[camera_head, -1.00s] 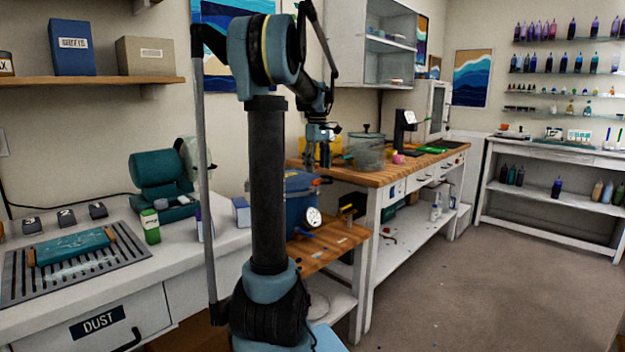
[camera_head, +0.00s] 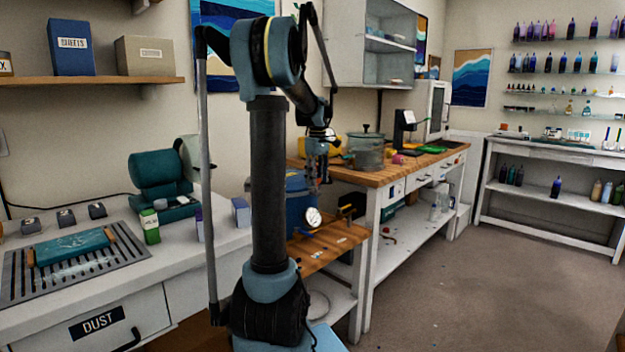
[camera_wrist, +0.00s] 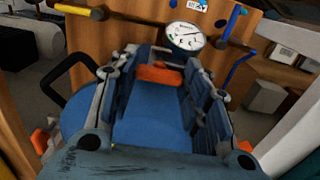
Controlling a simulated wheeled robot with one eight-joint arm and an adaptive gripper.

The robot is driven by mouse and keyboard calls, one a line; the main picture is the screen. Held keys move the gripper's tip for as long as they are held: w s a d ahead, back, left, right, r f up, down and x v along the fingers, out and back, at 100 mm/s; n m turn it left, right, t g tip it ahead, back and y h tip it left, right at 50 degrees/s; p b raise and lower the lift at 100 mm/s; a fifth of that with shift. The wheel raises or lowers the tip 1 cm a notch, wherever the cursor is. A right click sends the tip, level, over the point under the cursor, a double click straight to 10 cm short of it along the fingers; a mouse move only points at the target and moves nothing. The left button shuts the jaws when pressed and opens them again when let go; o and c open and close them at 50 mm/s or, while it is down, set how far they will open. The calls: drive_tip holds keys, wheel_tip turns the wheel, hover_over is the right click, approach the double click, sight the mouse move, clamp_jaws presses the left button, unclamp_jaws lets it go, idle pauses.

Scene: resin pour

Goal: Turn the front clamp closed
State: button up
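The blue pressure pot (camera_head: 297,207) stands on a low wooden shelf, with a round white gauge (camera_head: 313,217) at its side. In the wrist view its blue lid (camera_wrist: 150,122) fills the middle, with the gauge (camera_wrist: 185,36) beyond. An orange-red clamp piece (camera_wrist: 160,74) shows between and near my fingertips. Other orange pieces show at the left (camera_wrist: 40,141) and right (camera_wrist: 245,147) of the pot, partly hidden. My gripper (camera_wrist: 163,62) is open, its fingers spread on either side of the clamp piece; contact cannot be told. In the head view my gripper (camera_head: 317,186) points down at the pot.
A yellow-ended handle (camera_wrist: 80,10) and a blue handle (camera_wrist: 235,20) flank the gauge. A black curved handle (camera_wrist: 68,78) lies left of the fingers. Open floor lies to the right.

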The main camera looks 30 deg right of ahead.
drive_tip(key=shift+o, duration=0.8)
drive_tip(key=shift+a+f, duration=0.1)
drive_tip(key=shift+a, duration=0.45)
drive_tip(key=shift+d, duration=0.4)
drive_tip(key=shift+c, duration=0.8)
drive_tip(key=m, duration=0.4)
drive_tip(key=shift+m, duration=0.3)
drive_tip(key=m, duration=0.4)
drive_tip(key=shift+m, duration=0.3)
drive_tip(key=m, duration=0.4)
drive_tip(key=shift+s+d, duration=0.1)
drive_tip(key=m, duration=0.4)
drive_tip(key=shift+m, duration=0.3)
drive_tip(key=shift+d, duration=0.1)
